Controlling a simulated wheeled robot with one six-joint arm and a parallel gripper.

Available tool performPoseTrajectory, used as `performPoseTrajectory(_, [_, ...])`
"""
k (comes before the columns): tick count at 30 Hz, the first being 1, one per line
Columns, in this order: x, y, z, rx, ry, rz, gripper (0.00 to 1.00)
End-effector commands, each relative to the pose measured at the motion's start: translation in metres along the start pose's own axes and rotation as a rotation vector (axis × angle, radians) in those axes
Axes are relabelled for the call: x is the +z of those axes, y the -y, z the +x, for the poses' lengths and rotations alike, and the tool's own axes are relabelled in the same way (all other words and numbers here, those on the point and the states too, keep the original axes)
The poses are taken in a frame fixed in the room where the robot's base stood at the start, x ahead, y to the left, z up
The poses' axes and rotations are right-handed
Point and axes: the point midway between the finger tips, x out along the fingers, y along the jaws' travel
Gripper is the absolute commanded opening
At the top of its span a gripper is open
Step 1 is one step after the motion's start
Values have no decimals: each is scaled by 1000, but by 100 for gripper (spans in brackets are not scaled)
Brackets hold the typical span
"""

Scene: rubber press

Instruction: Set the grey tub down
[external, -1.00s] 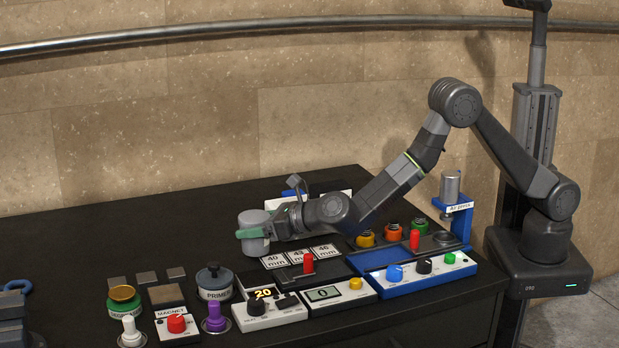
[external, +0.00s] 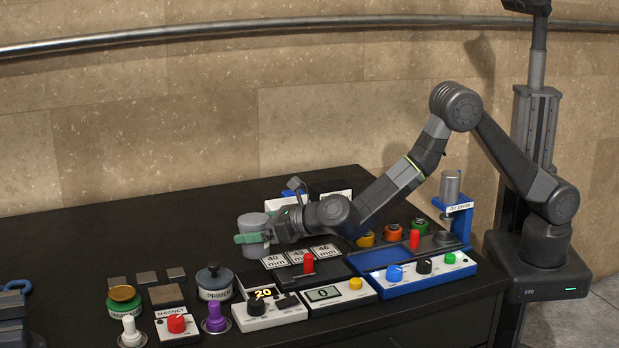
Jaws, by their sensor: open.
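The grey tub (external: 253,223) stands upright on the black bench (external: 130,233), at the left end of my arm and behind the digital timer units. My gripper (external: 252,239) is open, with its green fingers around the tub's side. The near finger crosses the front of the tub. The far finger is mostly hidden behind it, so I cannot tell whether either finger touches it.
White cards marked 40, 43 and 46 mm (external: 299,256) lie just right of the tub. The bench behind and left of the tub is clear.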

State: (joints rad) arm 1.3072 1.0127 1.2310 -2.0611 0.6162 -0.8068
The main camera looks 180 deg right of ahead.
Motion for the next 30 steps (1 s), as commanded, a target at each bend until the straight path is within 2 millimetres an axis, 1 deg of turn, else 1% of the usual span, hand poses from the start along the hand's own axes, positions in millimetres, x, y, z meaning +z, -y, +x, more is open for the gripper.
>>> performPoseTrajectory(5, [4,0,-1,0,0,0,90])
performPoseTrajectory(9, [13,0,-4,0,0,-2,90])
performPoseTrajectory(10, [8,-1,-10,2,0,-2,90])
performPoseTrajectory(11, [6,-1,-16,2,0,-2,90])
performPoseTrajectory(17, [6,0,-55,2,0,0,90])
performPoseTrajectory(18, [20,0,-57,1,5,3,90])
performPoseTrajectory(21, [41,0,-63,1,4,3,90])
performPoseTrajectory(25, [60,0,-69,1,2,2,90])
performPoseTrajectory(30, [72,0,-73,1,0,-1,90])
